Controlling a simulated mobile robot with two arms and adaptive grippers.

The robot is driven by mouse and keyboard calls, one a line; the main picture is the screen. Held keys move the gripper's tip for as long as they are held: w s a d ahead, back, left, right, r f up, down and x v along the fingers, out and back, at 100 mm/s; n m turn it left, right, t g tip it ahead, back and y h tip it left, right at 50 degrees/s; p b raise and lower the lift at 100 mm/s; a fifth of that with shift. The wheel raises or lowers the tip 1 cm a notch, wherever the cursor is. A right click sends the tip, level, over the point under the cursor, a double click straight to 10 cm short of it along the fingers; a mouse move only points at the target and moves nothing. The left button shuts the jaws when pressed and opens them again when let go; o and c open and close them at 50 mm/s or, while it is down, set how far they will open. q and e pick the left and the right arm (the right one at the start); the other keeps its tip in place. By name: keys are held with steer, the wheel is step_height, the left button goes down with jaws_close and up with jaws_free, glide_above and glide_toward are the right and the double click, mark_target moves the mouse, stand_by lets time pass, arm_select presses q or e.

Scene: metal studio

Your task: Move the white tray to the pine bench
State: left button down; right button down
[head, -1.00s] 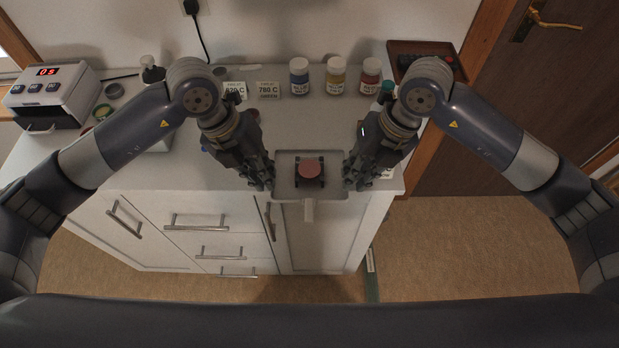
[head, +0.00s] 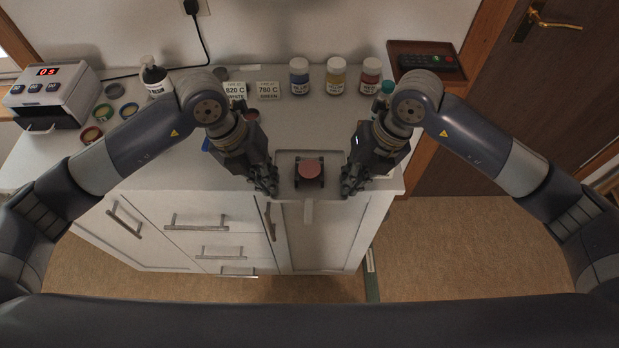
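The white tray (head: 287,160) is at the front edge of the white cabinet top, between my two grippers. A red round piece (head: 310,169) on a small dark stand sits in its middle. My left gripper (head: 270,187) is at the tray's left side, and my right gripper (head: 350,188) is at its right side. Both point down, with fingers at or against the tray's sides. The fingertips are dark and small, so I cannot tell if they are shut on it. No pine bench is plainly recognisable in view.
A brown tray (head: 425,62) holds a remote. Floor (head: 480,250) is clear at right.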

arm_select(q)
steer(key=shift+a, duration=0.15)
arm_select(e)
steer(key=shift+d+r, duration=0.1)
steer(key=shift+d, duration=0.05)
